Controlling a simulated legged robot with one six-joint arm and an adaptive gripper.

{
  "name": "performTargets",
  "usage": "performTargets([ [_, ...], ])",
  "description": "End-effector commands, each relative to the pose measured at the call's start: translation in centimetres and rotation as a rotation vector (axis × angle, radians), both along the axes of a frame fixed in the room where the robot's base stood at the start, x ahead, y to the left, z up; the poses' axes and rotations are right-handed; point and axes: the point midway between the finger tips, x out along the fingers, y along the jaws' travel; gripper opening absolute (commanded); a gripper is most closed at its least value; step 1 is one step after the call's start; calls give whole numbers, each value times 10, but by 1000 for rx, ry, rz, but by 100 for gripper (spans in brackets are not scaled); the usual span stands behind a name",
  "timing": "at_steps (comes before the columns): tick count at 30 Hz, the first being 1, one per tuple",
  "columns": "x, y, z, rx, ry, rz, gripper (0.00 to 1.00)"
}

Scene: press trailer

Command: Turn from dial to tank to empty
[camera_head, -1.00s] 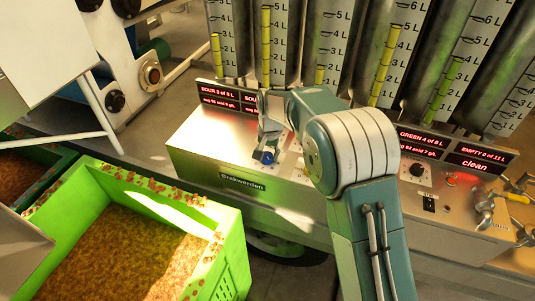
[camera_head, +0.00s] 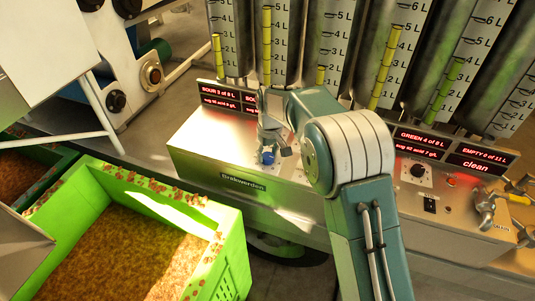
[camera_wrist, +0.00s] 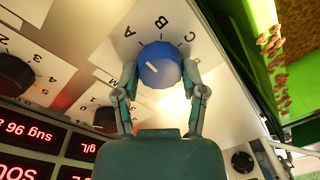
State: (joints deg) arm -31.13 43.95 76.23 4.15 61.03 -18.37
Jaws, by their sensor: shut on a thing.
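A blue dial (camera_wrist: 160,62) with a short white mark sits on a pale panel lettered A, B and C. In the wrist view the mark points left and slightly up, to the left of the A. My gripper (camera_wrist: 160,80) is shut on the blue dial, one finger on each side. In the head view the blue dial (camera_head: 268,158) shows just below my gripper (camera_head: 270,145), at the left of the metal console (camera_head: 215,160). Tall tanks (camera_head: 335,35) with litre scales stand behind. The far right display (camera_head: 483,155) reads EMPTY 0 of 11 L, clean.
Black knobs (camera_wrist: 105,118) lie near my gripper in the wrist view. Another black knob (camera_head: 417,171) and metal taps (camera_head: 487,208) are on the console's right. A green crate (camera_head: 232,255) of brown pulp stands at the lower left. My arm hides the console's middle.

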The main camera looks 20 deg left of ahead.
Motion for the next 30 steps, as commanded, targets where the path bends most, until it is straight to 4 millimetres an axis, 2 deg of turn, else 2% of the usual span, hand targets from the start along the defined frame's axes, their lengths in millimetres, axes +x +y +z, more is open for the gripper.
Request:
performTargets([
  [9, 2, 1, 0, 2, -6, 83, 7],
  [22, 2, 1, 0, 2, -6, 91, 7],
  [23, 2, 1, 0, 2, -6, 91, 64],
  [24, 2, 1, 0, 2, -6, 91, 81],
  [25, 2, 1, 0, 2, -6, 91, 89],
  [30, 1, 0, 0, 2, -4, 90, 89],
])
